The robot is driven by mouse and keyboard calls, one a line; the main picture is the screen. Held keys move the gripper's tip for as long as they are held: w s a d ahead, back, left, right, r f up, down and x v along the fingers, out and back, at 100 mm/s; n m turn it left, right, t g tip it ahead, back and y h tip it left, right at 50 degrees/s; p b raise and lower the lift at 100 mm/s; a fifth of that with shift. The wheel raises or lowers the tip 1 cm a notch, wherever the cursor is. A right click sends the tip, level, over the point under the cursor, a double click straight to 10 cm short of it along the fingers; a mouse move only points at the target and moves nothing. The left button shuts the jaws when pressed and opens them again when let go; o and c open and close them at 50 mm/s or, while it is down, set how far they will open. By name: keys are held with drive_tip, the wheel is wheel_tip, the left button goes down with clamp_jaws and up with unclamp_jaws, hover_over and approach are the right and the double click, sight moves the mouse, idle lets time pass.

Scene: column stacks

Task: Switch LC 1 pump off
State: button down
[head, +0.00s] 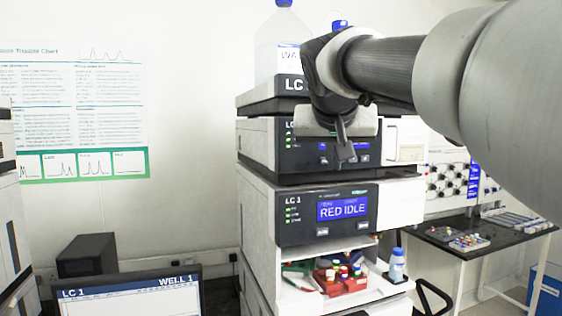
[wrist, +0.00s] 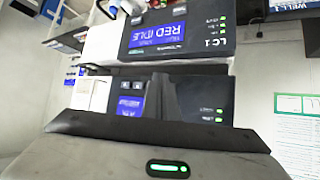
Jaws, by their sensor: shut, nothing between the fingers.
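The LC 1 stack stands in the middle of the head view. Its upper module (head: 300,158) has a dark front panel with a blue display, small buttons and green lights; my gripper hides part of it. The module below (head: 290,222) is labelled LC 1 and its display (head: 342,208) reads RED IDLE. I cannot tell from the labels which is the pump. My gripper (head: 346,152) is shut and empty in front of the upper module's display. In the upside-down wrist view the shut fingers (wrist: 165,88) overlap the upper module's panel (wrist: 205,92); contact cannot be told.
A bottle (head: 283,40) stands on the stack's top tray (head: 262,92). A monitor (head: 130,296) reading LC 1 WELL 1 is at front left. A dark table (head: 480,236) stands right.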

idle(0.7)
drive_tip(key=shift+w+a, duration=0.15)
drive_tip(key=shift+w, duration=0.25)
drive_tip(key=shift+w+a+p, duration=0.1)
drive_tip(key=shift+w+p, duration=0.2)
drive_tip(key=shift+w, duration=0.1)
idle(0.5)
drive_tip(key=shift+s, duration=0.1)
drive_tip(key=shift+s+d+b, duration=0.25)
drive_tip(key=shift+s+b, duration=0.1)
drive_tip(key=shift+s, duration=0.35)
drive_tip(key=s, duration=0.1)
drive_tip(key=s+d+b, duration=0.1)
drive_tip(key=s, duration=0.1)
drive_tip(key=s+b, duration=0.1)
drive_tip(key=shift+s+d, duration=0.25)
drive_tip(key=shift+s, duration=0.15)
idle(0.6)
